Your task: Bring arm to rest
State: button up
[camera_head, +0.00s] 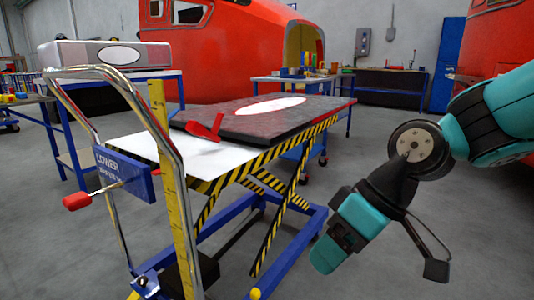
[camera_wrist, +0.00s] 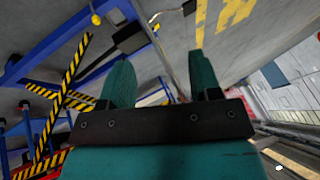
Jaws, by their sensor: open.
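My teal and black arm comes in from the right in the head view. My gripper (camera_head: 326,256) points down and to the left, beside the right side of the lift table's blue base. In the wrist view the two teal fingers of my gripper (camera_wrist: 160,85) stand wide apart with nothing between them. The gripper touches nothing that I can see.
The lift table (camera_head: 130,145), with yellow-black striped edges, carries a dark panel (camera_head: 300,118) and a red piece (camera_head: 205,128). Its lever has a red grip (camera_head: 77,202). A red train nosecone (camera_head: 220,50) stands behind. Grey floor (camera_head: 400,270) is clear at the front right.

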jog(key=s+d+m+h, duration=0.2)
jog(key=s+d, duration=0.3)
jog(key=s, duration=0.6)
notch_tip(320, 180, up, 36)
jog(key=p, duration=3.5)
jog(key=shift+s+d, duration=0.15)
jog(key=shift+s, duration=0.15)
